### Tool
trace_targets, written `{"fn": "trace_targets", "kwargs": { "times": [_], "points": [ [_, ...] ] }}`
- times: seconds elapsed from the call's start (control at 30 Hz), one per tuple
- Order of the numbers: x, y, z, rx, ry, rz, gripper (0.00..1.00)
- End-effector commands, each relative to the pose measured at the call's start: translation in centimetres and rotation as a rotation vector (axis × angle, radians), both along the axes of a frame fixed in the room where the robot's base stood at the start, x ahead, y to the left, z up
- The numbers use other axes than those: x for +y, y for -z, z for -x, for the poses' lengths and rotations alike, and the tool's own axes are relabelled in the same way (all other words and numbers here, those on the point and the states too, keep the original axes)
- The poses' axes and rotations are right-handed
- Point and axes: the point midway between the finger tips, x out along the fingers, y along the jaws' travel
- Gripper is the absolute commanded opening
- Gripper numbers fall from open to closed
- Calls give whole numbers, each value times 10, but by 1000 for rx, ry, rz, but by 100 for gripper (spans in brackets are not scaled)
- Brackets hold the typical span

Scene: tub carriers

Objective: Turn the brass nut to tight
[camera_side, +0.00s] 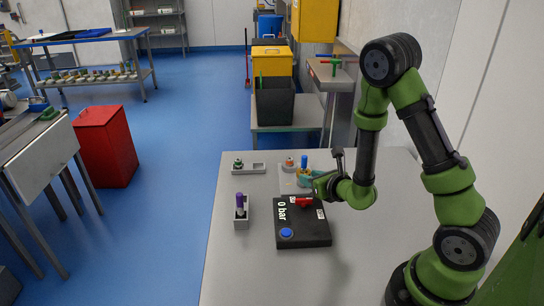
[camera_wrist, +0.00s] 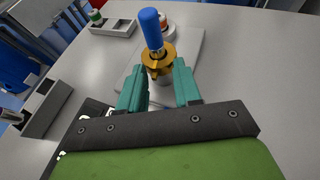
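In the wrist view the brass nut (camera_wrist: 158,62) sits around an upright post with a blue cylindrical top (camera_wrist: 150,27), over a silver base. In the side view the blue top (camera_side: 304,161) shows just behind my gripper (camera_side: 307,177); the nut is too small and too covered to make out there. In the wrist view my gripper (camera_wrist: 160,74) is open, with one teal finger on either side just in front of the nut. I cannot tell whether a finger touches it. A dark box (camera_side: 290,240) reading "0 bar" has a red handle (camera_side: 304,202) and a blue button (camera_side: 286,232).
A pale plate (camera_wrist: 197,50) lies under the post. A grey holder with a purple-topped piece (camera_side: 240,200) stands left of the box. A grey tray (camera_side: 256,169) with a green-ringed piece is at the back left. The table's front (camera_side: 250,280) is clear.

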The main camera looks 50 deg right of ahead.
Motion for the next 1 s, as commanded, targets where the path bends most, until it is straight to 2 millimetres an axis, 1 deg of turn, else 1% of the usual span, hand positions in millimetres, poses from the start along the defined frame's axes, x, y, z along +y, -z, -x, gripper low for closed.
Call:
{"fn": "trace_targets", "kwargs": {
  "times": [0.03,0.07,0.37,0.53,1.0],
  "points": [
    [1,0,-2,-3,-5,0,39],
    [1,-1,-2,-3,-4,0,43],
    [0,-2,-1,-6,-2,-1,43],
    [-3,-2,0,-6,-33,-1,43],
    [-16,-2,2,-8,-297,-2,43]
  ]
}}
